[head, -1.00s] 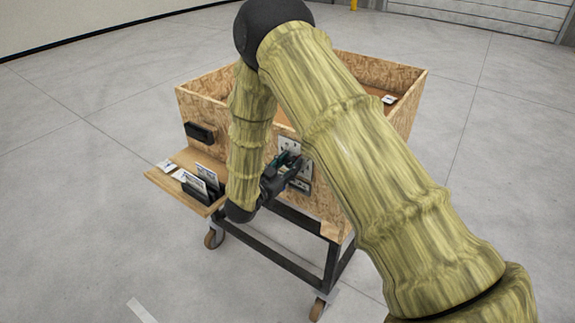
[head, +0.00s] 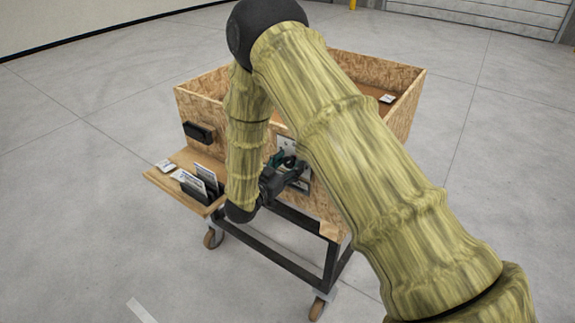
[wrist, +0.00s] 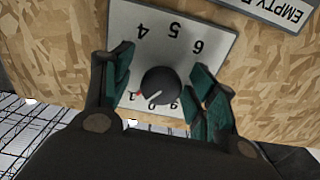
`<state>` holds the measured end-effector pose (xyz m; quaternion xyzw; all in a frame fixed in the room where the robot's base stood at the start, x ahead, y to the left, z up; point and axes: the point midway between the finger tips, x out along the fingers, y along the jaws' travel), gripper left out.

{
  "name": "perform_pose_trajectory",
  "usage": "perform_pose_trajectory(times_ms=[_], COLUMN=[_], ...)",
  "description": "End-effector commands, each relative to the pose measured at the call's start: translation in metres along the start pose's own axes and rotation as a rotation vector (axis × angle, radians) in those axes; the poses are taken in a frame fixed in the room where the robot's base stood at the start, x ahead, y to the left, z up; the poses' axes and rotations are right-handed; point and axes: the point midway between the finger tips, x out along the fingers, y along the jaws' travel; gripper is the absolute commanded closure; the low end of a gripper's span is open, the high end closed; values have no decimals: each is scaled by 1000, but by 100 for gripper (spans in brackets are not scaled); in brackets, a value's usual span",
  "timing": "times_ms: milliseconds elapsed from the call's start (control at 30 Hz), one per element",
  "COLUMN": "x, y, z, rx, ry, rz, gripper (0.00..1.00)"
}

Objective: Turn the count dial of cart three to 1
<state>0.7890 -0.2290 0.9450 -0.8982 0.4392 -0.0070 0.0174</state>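The count dial is a dark round knob (wrist: 161,86) on a pale number plate (wrist: 172,40) fixed to the cart's wooden side. The plate appears upside down in the wrist view, with 4, 5 and 6 above the knob and 1, 0 and 9 below. A white line on the knob points down-left, seemingly between 0 and 1; a small red mark shows near the 1. My gripper (wrist: 163,90) is open around the knob, with teal fingers on both sides and visible gaps. The head view shows my gripper (head: 286,167) at the cart (head: 300,204).
A side shelf (head: 158,181) holds white cards in a dark holder (head: 207,193). A black handle (head: 198,132) sits on the cart's side. A label reading "EMPTY" (wrist: 285,10) is beside the number plate. The floor around the cart is clear.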

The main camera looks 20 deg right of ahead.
Motion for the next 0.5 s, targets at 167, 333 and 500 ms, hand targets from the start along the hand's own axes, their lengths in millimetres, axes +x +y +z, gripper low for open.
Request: perform_pose_trajectory(times_ms=[167, 333, 500], x=[0, -6, -28], y=[-1, -2, -2], z=[-1, -1, -1], rx=[1, 1, 0], ry=[1, 1, 1], rz=[-2, -3, -4], gripper=[42, 42, 42])
